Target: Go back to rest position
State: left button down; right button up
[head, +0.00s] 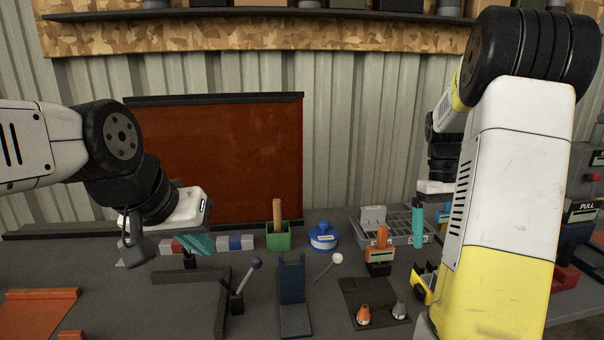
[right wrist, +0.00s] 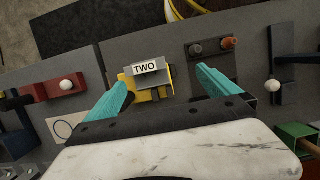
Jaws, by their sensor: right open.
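My left gripper (head: 196,244) hangs over the left part of the grey bench in the head view, its teal fingers pointing down to the right. They overlap there, so I cannot tell whether it is open or shut. My right gripper (right wrist: 164,86) is open in the right wrist view, its two teal fingers wide apart with nothing held. A yellow holder labelled TWO (right wrist: 146,69) shows beyond and between the fingertips. In the head view my right arm comes down at the right, and a teal finger (head: 418,226) shows left of it.
A green box with a wooden handle (head: 278,238), a blue-white round container (head: 322,237) and a grey divided tray (head: 397,237) stand at the back. A lever (head: 246,276) and a dark plate with two pegs (head: 370,291) are nearer. An orange-brown panel (head: 225,160) stands behind.

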jog(key=s+a+r+t+y, duration=0.1)
jog(key=s+a+r+t, duration=0.3)
jog(key=s+a, duration=0.3)
jog(key=s+a+r+t+y, duration=0.1)
jog(key=s+a+r+t, duration=0.4)
jog(key=a, duration=0.9)
jog(key=shift+s, duration=0.9)
jog(key=shift+r, duration=0.1)
